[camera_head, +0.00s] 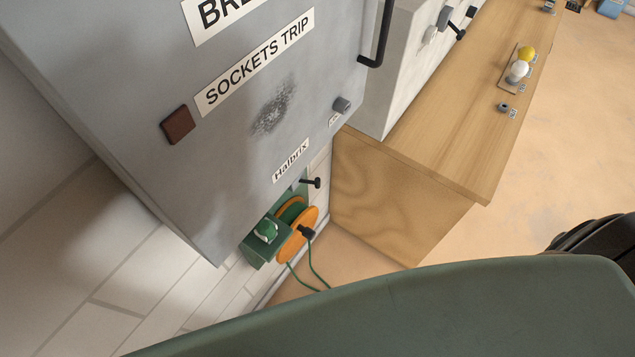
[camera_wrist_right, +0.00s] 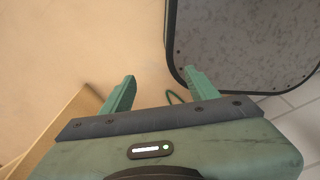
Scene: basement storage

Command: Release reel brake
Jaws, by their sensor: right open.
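The reel (camera_head: 296,229) has an orange drum and a green housing and sits low on the wall, under the grey cabinet. A black lever (camera_head: 312,182) sticks out above it; I cannot tell whether it is the brake. A round green knob with a pale rim (camera_head: 265,231) is on the housing. A dark plug (camera_head: 306,232) and a green cable hang at the drum. My right gripper (camera_wrist_right: 160,86) shows in the right wrist view, its two green fingers apart and nothing between them. A bit of green cable (camera_wrist_right: 174,97) shows beyond the fingers. My left gripper is not in view.
The grey cabinet (camera_head: 205,140) with a "SOCKETS TRIP" label overhangs the reel. A wooden bench (camera_head: 400,195) stands to its right, with yellow and white bulbs (camera_head: 521,61) on top. A dark-edged grey panel (camera_wrist_right: 245,40) is close beyond my right fingers. Open floor (camera_head: 570,130) lies at the right.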

